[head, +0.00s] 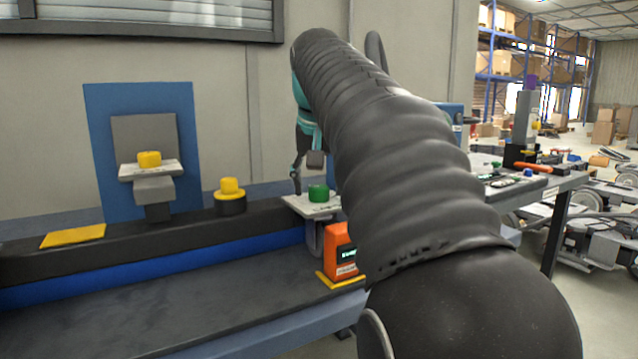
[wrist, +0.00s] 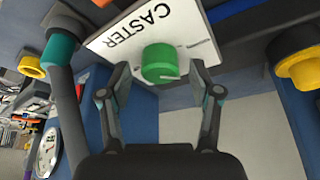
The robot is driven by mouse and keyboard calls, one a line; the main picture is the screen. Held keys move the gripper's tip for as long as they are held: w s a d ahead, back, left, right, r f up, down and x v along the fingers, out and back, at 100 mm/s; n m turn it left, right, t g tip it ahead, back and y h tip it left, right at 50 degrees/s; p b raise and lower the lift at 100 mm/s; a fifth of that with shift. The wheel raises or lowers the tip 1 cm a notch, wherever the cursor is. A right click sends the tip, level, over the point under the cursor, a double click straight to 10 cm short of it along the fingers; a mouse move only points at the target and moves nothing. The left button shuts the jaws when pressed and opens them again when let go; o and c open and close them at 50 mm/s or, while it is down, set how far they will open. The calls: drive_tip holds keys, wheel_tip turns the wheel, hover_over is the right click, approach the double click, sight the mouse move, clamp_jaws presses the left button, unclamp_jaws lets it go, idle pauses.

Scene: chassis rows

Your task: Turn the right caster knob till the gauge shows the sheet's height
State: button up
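The green caster knob (wrist: 160,63) sits on a white plate (wrist: 122,37) lettered CASTER; a light line shows on the knob's face. In the head view the green knob (head: 318,194) is partly beside my arm. My gripper (wrist: 163,74) is open, one finger on each side of the knob; whether either finger touches it I cannot tell. In the head view my gripper (head: 305,172) is just above and left of the knob, partly hidden by my arm. An orange box (head: 339,250) below the knob has a small green display, too small to read. The sheet is not identifiable.
Another yellow knob (head: 229,187) stands on the dark rail. A yellow pad (head: 72,237) lies at left. A round white dial (wrist: 47,152) shows in the wrist view. The grey bench (head: 180,305) is bare in front.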

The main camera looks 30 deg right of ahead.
drive_tip(key=c, duration=1.1)
drive_tip(key=shift+o, duration=0.2)
drive_tip(key=shift+r+p, duration=0.1)
drive_tip(key=shift+p, duration=0.2)
drive_tip(key=shift+a+r+m+h+p, duration=0.1)
drive_tip(key=shift+m+h+p, duration=0.3)
drive_tip(key=shift+m+p, duration=0.55)
drive_tip(key=shift+m+g+p, duration=0.3)
drive_tip(key=shift+m+g, duration=0.2)
drive_tip(key=shift+m, duration=0.45)
drive_tip(key=m+g+h, duration=0.1)
drive_tip(key=m, duration=0.3)
drive_tip(key=shift+w+m+p, duration=0.1)
drive_tip(key=shift+m+p, duration=0.2)
drive_tip(key=shift+m, duration=0.1)
drive_tip(key=shift+g, duration=0.3)
drive_tip(key=o, duration=1.1)
